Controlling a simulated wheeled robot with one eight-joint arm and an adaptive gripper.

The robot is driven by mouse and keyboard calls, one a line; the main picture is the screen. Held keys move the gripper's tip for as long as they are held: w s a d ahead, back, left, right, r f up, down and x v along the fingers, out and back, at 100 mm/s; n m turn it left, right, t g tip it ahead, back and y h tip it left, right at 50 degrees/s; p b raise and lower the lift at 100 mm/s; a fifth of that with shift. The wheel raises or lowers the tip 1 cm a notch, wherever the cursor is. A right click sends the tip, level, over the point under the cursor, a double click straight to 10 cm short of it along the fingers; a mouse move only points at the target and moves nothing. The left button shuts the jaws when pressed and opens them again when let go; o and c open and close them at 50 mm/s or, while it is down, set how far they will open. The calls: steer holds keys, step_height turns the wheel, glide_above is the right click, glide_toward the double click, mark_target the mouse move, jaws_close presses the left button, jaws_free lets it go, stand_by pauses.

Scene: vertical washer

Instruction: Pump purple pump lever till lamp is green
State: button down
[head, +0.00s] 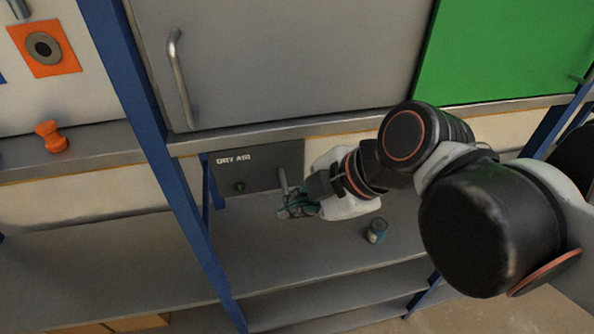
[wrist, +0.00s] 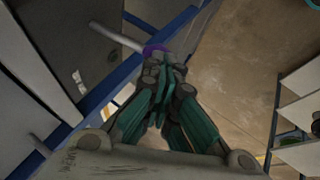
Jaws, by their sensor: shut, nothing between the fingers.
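The pump lever is a grey rod (wrist: 115,36) in the wrist view, with a purple end (wrist: 154,49) partly hidden behind my fingers. In the head view the grey rod (head: 283,182) stands out from the dark "DRY AIR" panel (head: 262,158); its purple end is not visible there. My gripper (head: 290,209) is shut and empty at the lever's lower end. In the wrist view my gripper (wrist: 163,68) overlaps the purple end; I cannot tell if they touch. A small dark greenish round fitting (head: 238,186), possibly the lamp, sits on the panel; I cannot tell whether it is lit.
A small teal-and-grey cup (head: 377,230) stands on the grey shelf (head: 270,262) below the panel. A blue post (head: 165,150) rises left of the panel. A grey door with a handle (head: 180,80) is above. An orange knob (head: 51,136) sits far left.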

steer(key=shift+s+f+t+y+b, duration=0.1)
steer(key=shift+f+t+y+b, duration=0.2)
steer(key=shift+f+t, duration=0.55)
steer(key=shift+r+p, duration=0.75)
steer(key=shift+p, duration=0.05)
